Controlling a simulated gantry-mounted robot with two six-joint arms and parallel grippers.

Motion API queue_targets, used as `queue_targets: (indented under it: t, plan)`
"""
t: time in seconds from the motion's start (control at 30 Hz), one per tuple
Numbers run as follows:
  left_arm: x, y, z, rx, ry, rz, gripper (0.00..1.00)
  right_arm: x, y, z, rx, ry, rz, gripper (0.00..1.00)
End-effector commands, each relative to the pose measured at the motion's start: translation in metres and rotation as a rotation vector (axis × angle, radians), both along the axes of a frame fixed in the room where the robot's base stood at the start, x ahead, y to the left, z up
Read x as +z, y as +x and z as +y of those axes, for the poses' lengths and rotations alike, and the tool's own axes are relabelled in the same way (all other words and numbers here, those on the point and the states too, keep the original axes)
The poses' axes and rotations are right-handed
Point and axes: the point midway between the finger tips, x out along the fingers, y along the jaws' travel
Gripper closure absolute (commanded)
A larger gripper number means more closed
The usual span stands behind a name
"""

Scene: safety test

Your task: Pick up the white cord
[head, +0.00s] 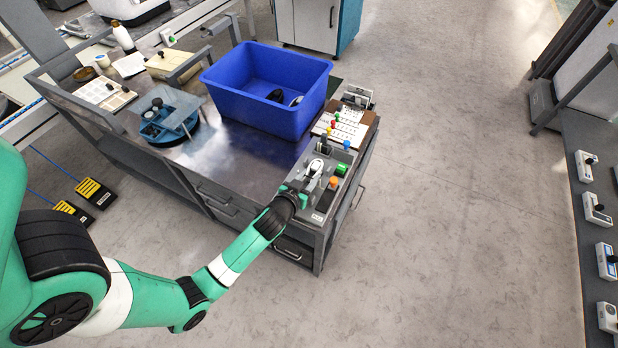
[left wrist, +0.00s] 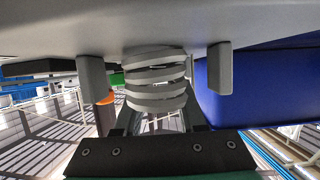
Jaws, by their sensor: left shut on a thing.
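The white cord (left wrist: 156,78) shows as a stack of pale coils in the middle of the left wrist view. My left gripper (left wrist: 158,108) is shut on it, with dark fingers at either side of the coils. In the head view my left gripper (head: 301,187) is at the front end of a grey control box (head: 320,217) on the table's right side. My right gripper is not in view.
A blue bin (head: 255,110) stands on the dark table (head: 228,155) behind the control box. A blue round device (head: 165,115) is at the left. Coloured knobs, including a green one (head: 334,183), are close beside the gripper. The floor right of the table is clear.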

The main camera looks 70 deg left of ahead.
Motion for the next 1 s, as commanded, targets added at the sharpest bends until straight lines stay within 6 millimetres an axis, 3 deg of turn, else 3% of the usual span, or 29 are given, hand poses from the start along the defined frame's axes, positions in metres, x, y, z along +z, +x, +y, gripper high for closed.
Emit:
queue_targets:
  t: [0.23, 0.5, 0.73, 1.0]
  plan:
    - [0.039, 0.000, -0.001, -0.001, 0.001, -0.003, 1.00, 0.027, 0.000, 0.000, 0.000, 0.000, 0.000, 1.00]
    - [0.100, -0.037, -0.048, -0.008, 0.001, 0.001, 1.00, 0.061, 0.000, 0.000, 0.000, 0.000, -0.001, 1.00]
    - [0.121, -0.074, -0.095, -0.009, 0.001, 0.000, 1.00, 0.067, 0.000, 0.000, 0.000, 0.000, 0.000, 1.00]
    - [0.129, -0.087, -0.109, -0.001, 0.002, -0.001, 1.00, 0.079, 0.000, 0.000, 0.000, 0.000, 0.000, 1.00]
